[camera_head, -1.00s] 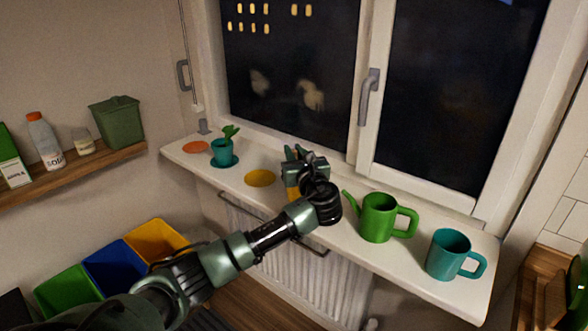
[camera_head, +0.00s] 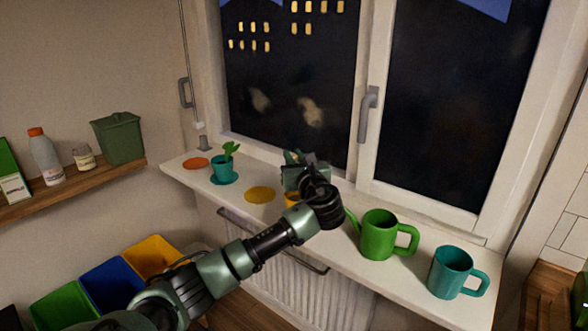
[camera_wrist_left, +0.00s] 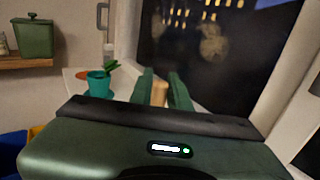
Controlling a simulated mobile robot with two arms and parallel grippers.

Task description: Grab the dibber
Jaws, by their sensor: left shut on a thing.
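My left gripper (camera_head: 304,172) is over the windowsill (camera_head: 338,236), above a yellow-orange pot (camera_head: 291,199) that the arm partly hides. In the left wrist view the gripper (camera_wrist_left: 161,88) has its two green fingers shut on a light wooden piece, the dibber (camera_wrist_left: 159,94). Only a short part of the dibber shows between the fingers; its lower end is hidden by the gripper body. In the head view the gripper hides the dibber. My right gripper is not in view.
The window (camera_head: 290,90) is close behind.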

